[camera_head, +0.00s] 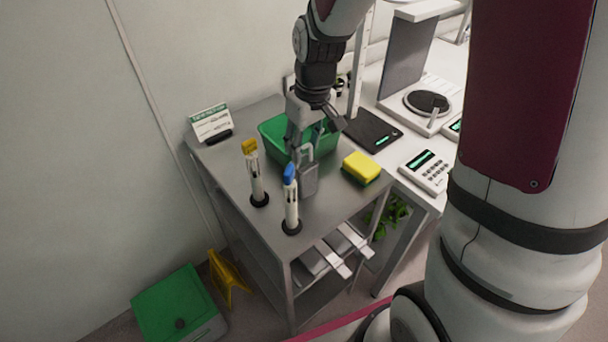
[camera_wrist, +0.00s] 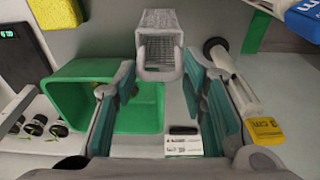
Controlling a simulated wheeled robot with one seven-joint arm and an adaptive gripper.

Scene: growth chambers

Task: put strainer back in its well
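The strainer is a grey mesh basket (camera_wrist: 160,45) beyond my fingertips in the wrist view, near the top middle. In the head view the grey strainer (camera_head: 309,181) is at the table's front, beside the green tub, with a loop handle on top. My gripper (camera_head: 315,135) is above and behind it. In the wrist view my gripper (camera_wrist: 162,76) has its two green-padded fingers wide apart, with nothing clasped between them. The strainer lines up with the gap. I cannot tell which thing is its well.
A green tub (camera_head: 272,131) stands close beside the gripper. A yellow sponge (camera_head: 361,167) lies to the right. A small sign (camera_head: 211,124) stands at the back left.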

